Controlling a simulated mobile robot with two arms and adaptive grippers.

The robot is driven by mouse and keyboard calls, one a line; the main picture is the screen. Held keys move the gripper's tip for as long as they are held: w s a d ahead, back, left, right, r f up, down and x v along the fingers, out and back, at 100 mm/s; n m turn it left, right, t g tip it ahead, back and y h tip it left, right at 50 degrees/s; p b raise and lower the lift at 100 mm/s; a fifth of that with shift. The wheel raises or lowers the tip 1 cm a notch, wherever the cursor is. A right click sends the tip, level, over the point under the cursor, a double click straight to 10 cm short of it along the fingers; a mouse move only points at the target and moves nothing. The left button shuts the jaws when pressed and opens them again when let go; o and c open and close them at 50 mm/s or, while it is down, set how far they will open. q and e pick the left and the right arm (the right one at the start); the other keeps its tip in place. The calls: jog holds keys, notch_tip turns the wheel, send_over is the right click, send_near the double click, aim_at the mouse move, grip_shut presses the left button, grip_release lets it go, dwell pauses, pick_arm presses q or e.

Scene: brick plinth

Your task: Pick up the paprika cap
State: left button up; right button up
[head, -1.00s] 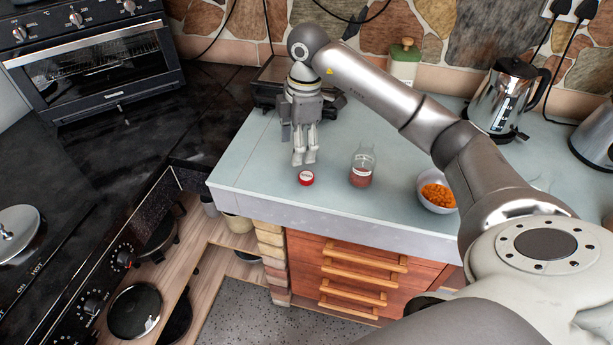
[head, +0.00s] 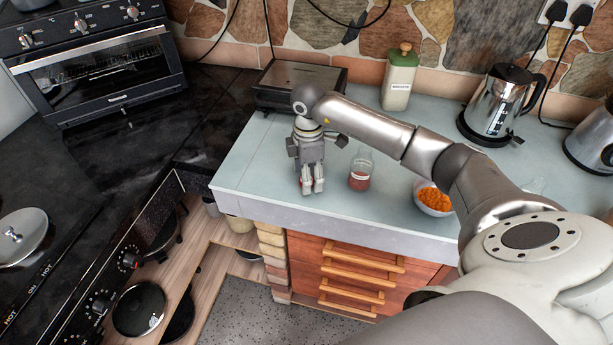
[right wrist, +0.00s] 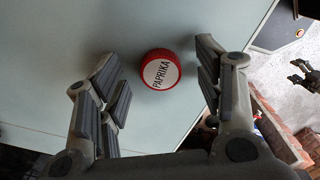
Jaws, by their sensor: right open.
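The paprika cap (right wrist: 160,70) is a round red cap with a white top reading PAPRIKA, lying label up on the pale counter in the right wrist view. My right gripper (head: 312,188) is open, pointing down over the cap. In the wrist view the cap is between the two spread fingers, near their tips, with gaps on both sides. In the head view the gripper hides nearly all of the cap. A small dark jaw-like shape (right wrist: 303,76) at the right edge of the wrist view looks like my left gripper; its opening is too small to tell.
A glass jar (head: 360,172) with red powder stands just right of the gripper. A white bowl (head: 433,198) of orange pieces is farther right. A black grill (head: 290,85), a canister (head: 399,80) and a kettle (head: 495,105) stand behind. The counter's front edge is close to the gripper.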

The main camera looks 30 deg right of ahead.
jog(key=shift+f, duration=0.3)
jog(key=c, duration=0.7)
jog(key=shift+c, duration=0.2)
jog(key=shift+r, duration=0.1)
